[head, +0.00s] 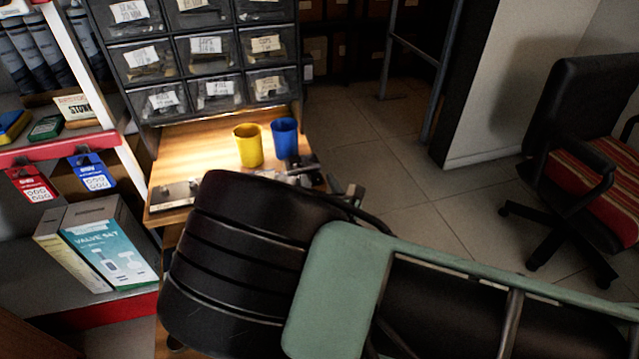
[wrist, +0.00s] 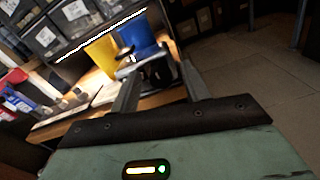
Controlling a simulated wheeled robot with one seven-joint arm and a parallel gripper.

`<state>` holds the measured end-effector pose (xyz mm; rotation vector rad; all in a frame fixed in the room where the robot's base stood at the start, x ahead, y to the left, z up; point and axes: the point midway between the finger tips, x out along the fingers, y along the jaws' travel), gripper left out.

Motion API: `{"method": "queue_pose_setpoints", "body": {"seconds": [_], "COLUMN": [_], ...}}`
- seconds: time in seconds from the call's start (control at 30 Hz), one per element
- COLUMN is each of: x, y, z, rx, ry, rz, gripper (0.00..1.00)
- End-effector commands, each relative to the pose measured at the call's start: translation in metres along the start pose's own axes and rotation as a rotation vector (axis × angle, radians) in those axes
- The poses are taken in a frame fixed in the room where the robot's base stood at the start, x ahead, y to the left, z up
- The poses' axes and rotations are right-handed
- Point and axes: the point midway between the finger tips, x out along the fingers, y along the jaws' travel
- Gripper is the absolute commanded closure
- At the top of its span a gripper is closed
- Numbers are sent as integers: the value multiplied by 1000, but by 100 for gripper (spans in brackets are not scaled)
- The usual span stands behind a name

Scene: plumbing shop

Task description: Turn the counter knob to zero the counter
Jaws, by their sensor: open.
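My gripper (wrist: 160,72) is open in the wrist view, its two grey fingers apart and pointing at the wooden work surface (wrist: 52,130). A small black device with a silver top (wrist: 152,66) shows between and beyond the fingertips; it may be the counter, but I cannot make out its knob or digits. No contact between it and the fingers is clear. In the head view my black and green arm hides most of the gripper. Dark and metal parts (head: 308,163) show past the arm at the right end of the wooden surface (head: 205,140).
A yellow cup (head: 247,146) and a blue cup (head: 285,138) stand close behind the device. A metal plate with small parts (head: 176,194) lies at the left. Labelled drawers (head: 205,58) rise behind. A valve set box (head: 105,245) is on the left shelf.

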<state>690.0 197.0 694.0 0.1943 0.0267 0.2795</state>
Motion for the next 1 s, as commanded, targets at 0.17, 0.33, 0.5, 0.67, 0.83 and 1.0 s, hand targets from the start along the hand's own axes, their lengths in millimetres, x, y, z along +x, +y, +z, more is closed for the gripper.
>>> {"method": "queue_pose_setpoints", "body": {"seconds": [0.17, 0.33, 0.5, 0.67, 0.83, 1.0], "x": [0, 0, 0, -1, -1, -1], "y": [0, 0, 0, 0, 0, -1], "z": [0, 0, 0, 0, -1, 0], "rx": [0, 1, 17, 73, 186, 337], "ry": [0, 0, 1, 1, 2, 1], "rz": [0, 0, 0, -1, -2, -2], "gripper": [84, 98, 98, 98, 98, 98]}}
